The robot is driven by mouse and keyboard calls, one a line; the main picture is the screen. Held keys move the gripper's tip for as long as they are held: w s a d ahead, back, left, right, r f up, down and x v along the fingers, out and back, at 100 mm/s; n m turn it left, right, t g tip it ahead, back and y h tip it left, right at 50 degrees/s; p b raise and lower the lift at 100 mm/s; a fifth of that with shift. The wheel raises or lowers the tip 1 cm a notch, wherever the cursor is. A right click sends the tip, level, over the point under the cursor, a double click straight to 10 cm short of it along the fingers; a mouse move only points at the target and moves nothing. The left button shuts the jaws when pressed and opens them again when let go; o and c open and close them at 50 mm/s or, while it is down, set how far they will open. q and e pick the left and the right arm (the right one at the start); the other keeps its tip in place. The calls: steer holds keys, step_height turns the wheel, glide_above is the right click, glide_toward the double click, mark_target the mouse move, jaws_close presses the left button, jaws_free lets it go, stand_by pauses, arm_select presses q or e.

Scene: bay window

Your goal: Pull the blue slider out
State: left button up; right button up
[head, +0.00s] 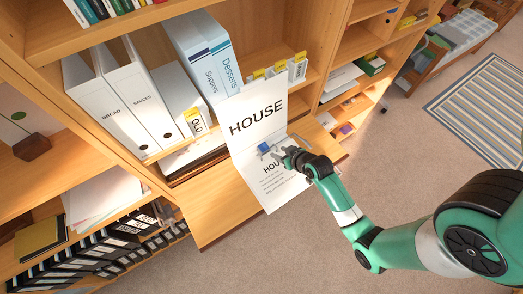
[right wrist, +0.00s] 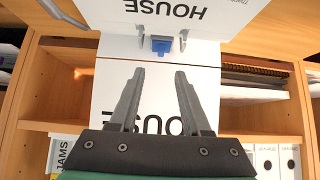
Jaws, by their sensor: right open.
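The blue slider (head: 264,147) is a small block on a white open folder (head: 253,110) printed "HOUSE", close to the fold between its upright upper part and its lower sheet. In the right wrist view the blue slider (right wrist: 160,45) sits between two small grey metal prongs, ahead of my fingertips. My right gripper (head: 283,152) is just right of the slider in the head view. In the right wrist view its two grey fingers (right wrist: 158,75) are apart with nothing between them, and the slider is beyond the gap. My left gripper is not in view.
The folder lies partly over a wooden board (head: 215,208) in front of the bookcase. White binders (head: 130,95) and blue-white "Desserts" files (head: 203,55) stand left and behind. Black labelled files (head: 100,250) fill the lower shelf. Open carpet (head: 330,245) lies at the lower right.

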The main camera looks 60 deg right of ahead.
mark_target(265, 147)
steer(key=b+x, duration=0.3)
steer(key=x, duration=0.8)
steer(key=shift+w+d+f+b, duration=0.1)
steer(key=shift+w+b, duration=0.25)
steer(key=shift+b, duration=0.05)
jaws_close()
stand_by(0.8)
